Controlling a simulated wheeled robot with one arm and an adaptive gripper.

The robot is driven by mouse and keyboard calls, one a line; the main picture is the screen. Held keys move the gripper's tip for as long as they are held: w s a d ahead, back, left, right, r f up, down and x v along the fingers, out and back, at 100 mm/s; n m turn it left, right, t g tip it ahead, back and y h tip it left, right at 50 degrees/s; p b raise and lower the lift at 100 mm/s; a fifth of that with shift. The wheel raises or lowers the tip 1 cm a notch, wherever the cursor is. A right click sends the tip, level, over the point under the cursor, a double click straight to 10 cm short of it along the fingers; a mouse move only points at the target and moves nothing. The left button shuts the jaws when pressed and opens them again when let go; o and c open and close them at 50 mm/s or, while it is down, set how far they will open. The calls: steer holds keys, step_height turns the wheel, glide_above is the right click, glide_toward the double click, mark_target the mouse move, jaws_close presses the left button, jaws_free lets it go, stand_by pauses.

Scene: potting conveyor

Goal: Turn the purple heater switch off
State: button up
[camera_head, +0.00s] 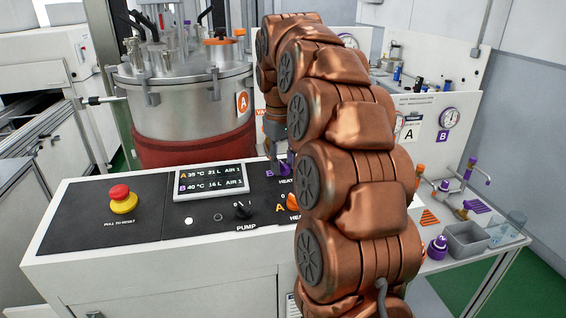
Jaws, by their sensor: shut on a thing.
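Only a little purple shows around the fingers, so the switch's setting cannot be read. The orange heater switch (293,201), by the orange "A", is in front of it and partly hidden by my arm.
The panel also holds a red emergency button (120,195), a display (211,182) and a black pump knob (242,210). A steel tank (190,105) with a red band stands behind. A side table at right carries a grey tray (466,240) and a purple-capped item (437,248).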

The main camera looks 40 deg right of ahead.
steer(key=shift+n, duration=0.6)
steer(key=o, duration=1.2)
steer(key=shift+c, duration=0.2)
